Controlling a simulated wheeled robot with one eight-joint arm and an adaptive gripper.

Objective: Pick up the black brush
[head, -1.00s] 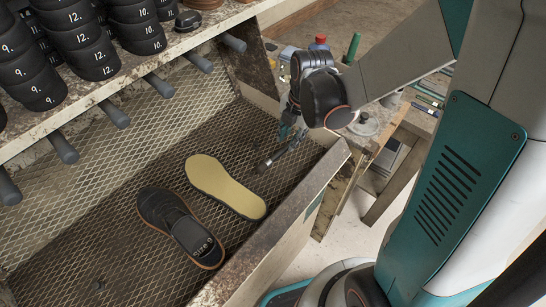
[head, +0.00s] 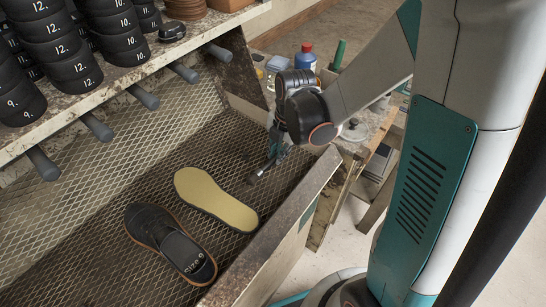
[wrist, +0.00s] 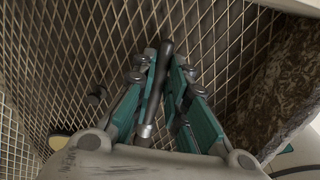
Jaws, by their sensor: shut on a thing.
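The black brush (head: 257,173) is a slim dark tool at the right end of the mesh tray in the head view, largely covered by my gripper (head: 275,153). In the wrist view the brush (wrist: 154,90) runs lengthwise between the two teal fingers of my gripper (wrist: 166,55). Its dark end shows between the fingertips, and a metal-coloured part shows nearer the palm. The fingers are shut on it. The brush is at or just above the mesh; I cannot tell whether it touches.
The mesh tray (head: 75,265) also holds a tan sole (head: 215,200) and a black shoe (head: 170,242), left of my gripper. A tray wall (head: 275,240) stands close on the right. A shelf with rods (head: 185,72) and numbered black pieces (head: 52,35) overhangs the left.

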